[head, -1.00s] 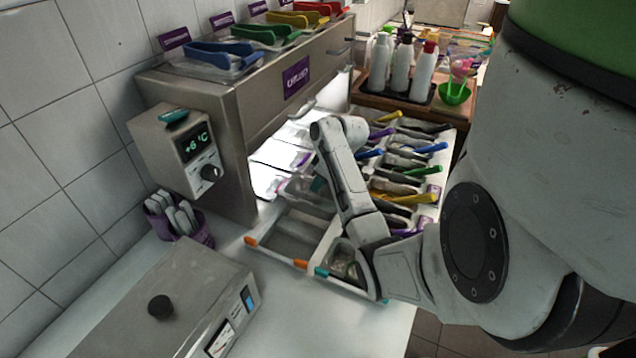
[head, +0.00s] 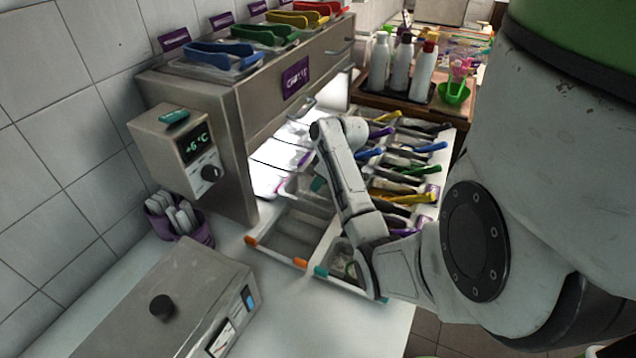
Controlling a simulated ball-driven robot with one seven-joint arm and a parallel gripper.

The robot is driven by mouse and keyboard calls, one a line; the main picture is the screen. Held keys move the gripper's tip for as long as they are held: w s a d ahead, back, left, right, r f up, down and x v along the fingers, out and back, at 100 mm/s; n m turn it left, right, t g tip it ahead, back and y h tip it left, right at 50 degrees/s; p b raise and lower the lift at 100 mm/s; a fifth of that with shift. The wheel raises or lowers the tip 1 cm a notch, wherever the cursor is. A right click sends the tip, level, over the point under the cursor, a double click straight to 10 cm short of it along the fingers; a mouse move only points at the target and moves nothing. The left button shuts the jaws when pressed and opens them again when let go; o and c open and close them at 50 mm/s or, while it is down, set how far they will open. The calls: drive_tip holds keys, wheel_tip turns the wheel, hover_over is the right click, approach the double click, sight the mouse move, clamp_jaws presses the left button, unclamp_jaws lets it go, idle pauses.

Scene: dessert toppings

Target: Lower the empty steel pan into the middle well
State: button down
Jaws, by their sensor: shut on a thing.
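My gripper is not visible; my own white arm links cover the middle of the row of wells. At the near left end of the row, a grey well with orange corner clips (head: 284,252) looks empty of toppings. To its right is a well with teal corner clips (head: 346,284), partly covered by my arm, with something small and unclear inside. Behind the orange-clipped well, a pale rim and a teal spot show beside my arm link. I cannot tell which of these is the steel pan, nor how it sits against the middle well.
A steel cabinet (head: 262,118) with coloured tongs on top stands along the left wall. A lidded steel box (head: 190,290) is at front left, with a purple cup (head: 200,234) behind it. Several wells with coloured tongs run back right. White bottles (head: 401,72) stand behind them.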

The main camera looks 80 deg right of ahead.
drive_tip(key=shift+f+b, duration=0.9)
drive_tip(key=shift+f, duration=1.15)
idle(1.1)
idle(0.9)
drive_tip(key=c, duration=1.2)
unclamp_jaws()
drive_tip(key=shift+o, duration=0.5)
drive_tip(key=o, duration=0.3)
drive_tip(key=shift+r+p, duration=0.1)
drive_tip(key=shift+p, duration=0.25)
drive_tip(key=shift+r+p, duration=3.7)
drive_tip(key=shift+r, duration=0.25)
